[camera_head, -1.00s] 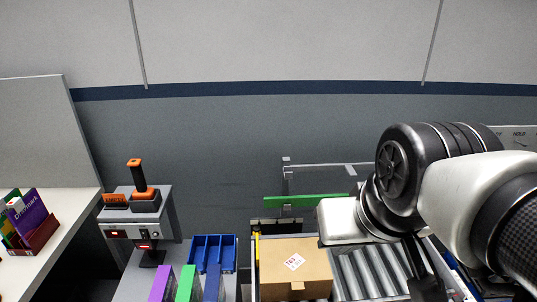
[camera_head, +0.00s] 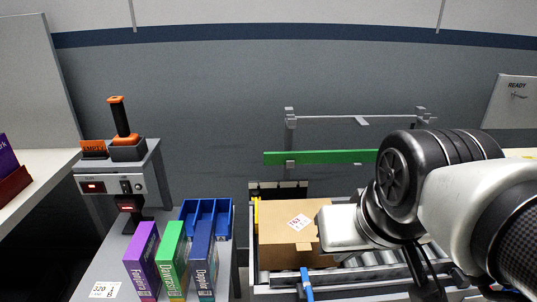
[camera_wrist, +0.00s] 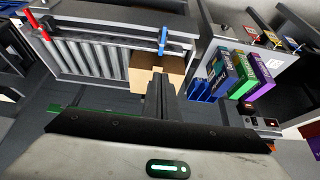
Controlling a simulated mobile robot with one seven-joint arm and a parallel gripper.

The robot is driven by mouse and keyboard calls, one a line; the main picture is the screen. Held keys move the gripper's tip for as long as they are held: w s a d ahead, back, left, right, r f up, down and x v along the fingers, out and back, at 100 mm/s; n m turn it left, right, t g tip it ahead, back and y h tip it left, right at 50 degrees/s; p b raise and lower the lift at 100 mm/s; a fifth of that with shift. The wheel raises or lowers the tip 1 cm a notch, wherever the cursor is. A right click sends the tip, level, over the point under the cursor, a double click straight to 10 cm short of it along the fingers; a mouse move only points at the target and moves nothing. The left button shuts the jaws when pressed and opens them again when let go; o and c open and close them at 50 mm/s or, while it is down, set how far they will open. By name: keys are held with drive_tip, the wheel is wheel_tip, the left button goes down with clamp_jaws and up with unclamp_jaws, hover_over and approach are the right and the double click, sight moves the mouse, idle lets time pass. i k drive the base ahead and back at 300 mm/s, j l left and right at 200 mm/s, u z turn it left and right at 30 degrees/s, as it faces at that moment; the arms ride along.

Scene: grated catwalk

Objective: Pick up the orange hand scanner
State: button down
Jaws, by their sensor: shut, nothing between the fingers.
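The orange and black hand scanner (camera_head: 123,122) stands upright in a dark cradle on top of a grey box-like station at the left of the head view. In the wrist view I cannot make it out. My gripper (camera_wrist: 164,80) shows in the wrist view with its dark fingers together and nothing between them. In the head view the fingers are largely hidden and my arm reaches in from the right, beside the cardboard box. My gripper is well to the right of the scanner and apart from it.
A cardboard box (camera_head: 288,236) sits on the roller conveyor (camera_head: 370,262). Purple (camera_head: 143,262), green (camera_head: 173,262) and blue (camera_head: 203,262) boxes stand before a blue divided tray (camera_head: 207,216), below and right of the scanner. A green bar (camera_head: 320,157) runs behind the conveyor. A white counter (camera_head: 40,180) is at far left.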

sight(124, 138)
drive_tip(key=k, duration=0.2)
drive_tip(key=k+z, duration=0.25)
drive_tip(key=z, duration=0.15)
drive_tip(key=k+l+z, duration=0.1)
drive_tip(key=z, duration=0.25)
drive_tip(key=j+z, duration=0.3)
drive_tip(key=k+j+z, duration=0.15)
drive_tip(key=j+z, duration=0.15)
drive_tip(key=k+j, duration=0.1)
drive_tip(key=j, duration=0.45)
drive_tip(key=k+j, duration=0.1)
drive_tip(key=j, duration=0.45)
drive_tip(key=k+j, duration=0.1)
drive_tip(key=j, duration=0.4)
drive_tip(key=k+j, duration=0.1)
drive_tip(key=j, duration=0.45)
